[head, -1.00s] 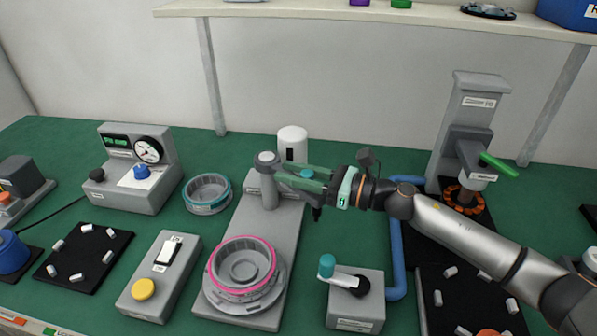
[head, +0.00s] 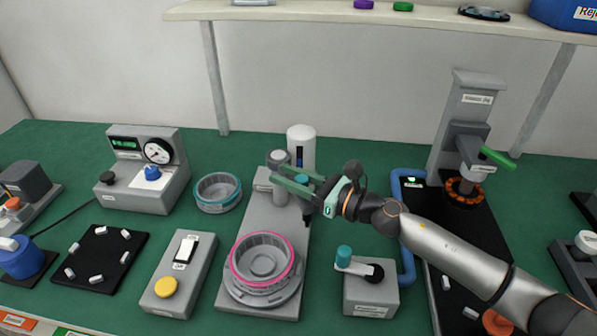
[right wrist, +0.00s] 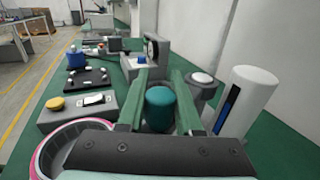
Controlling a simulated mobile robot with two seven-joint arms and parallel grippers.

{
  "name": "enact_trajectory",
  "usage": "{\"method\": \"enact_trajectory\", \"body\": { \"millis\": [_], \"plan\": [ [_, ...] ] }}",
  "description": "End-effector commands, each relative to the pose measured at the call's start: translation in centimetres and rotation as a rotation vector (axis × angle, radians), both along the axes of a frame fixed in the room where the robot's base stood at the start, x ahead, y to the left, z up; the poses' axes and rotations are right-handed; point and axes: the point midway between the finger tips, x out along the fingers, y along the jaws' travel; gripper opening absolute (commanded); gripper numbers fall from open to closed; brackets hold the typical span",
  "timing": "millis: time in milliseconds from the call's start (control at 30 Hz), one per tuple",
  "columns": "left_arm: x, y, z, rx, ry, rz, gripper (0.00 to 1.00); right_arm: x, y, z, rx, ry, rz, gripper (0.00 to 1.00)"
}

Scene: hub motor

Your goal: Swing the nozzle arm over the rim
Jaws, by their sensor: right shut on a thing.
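The nozzle arm pivots on a grey post (head: 278,170) at the back of a grey base plate. It carries a teal knob (head: 301,180), which also shows in the right wrist view (right wrist: 161,108), and a dark nozzle (head: 307,214) pointing down. My right gripper (head: 294,188) is shut on the knob, its green fingers on both sides of it. The ring with the pink rim (head: 264,236) sits in a round grey seat at the plate's front. The nozzle appears behind and right of the rim, apart from it. My left gripper is not in view.
A white cylinder (head: 301,148) stands close behind the post. A teal-rimmed ring (head: 218,192) lies left of the plate. A switch box with a yellow button (head: 166,287) stands front left, and a crank box (head: 371,295) front right, below my right arm.

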Motion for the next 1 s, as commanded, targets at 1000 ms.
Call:
{"method": "enact_trajectory", "body": {
  "millis": [1000],
  "plan": [
    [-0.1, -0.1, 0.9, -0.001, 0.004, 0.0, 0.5, 0.9, 3.7, 0.4, 0.002, -0.006, -0.016, 0.0]
  ]
}}
